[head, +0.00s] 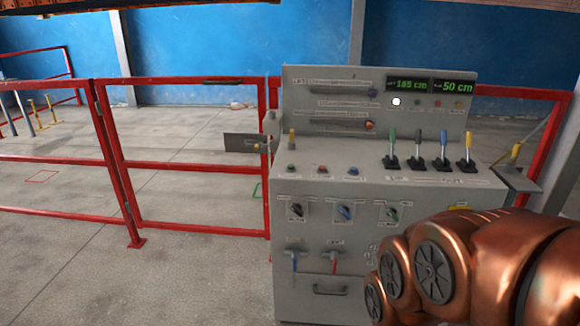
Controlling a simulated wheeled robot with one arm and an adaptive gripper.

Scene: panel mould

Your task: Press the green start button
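The grey control panel (310,226) stands in the middle of the head view. On its sloping desk, at the left, is a small green button (291,169). A red button (322,170) and a blue button (352,170) sit to its right. The labels are too small to read. A small green indicator (417,102) is on the upright back panel, beside a lit white one (396,101). My copper-coloured arm fills the lower right and covers the panel's lower right part. My gripper is not in view, and nothing of mine is seen touching the green button.
Several upright levers (417,152) stand on the desk's right half. Rotary switches (343,213) and a handle (330,289) are on the front. Red railings (185,165) flank the panel. A dark plate (247,143) juts out at its left. Bare floor (60,265) lies front left.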

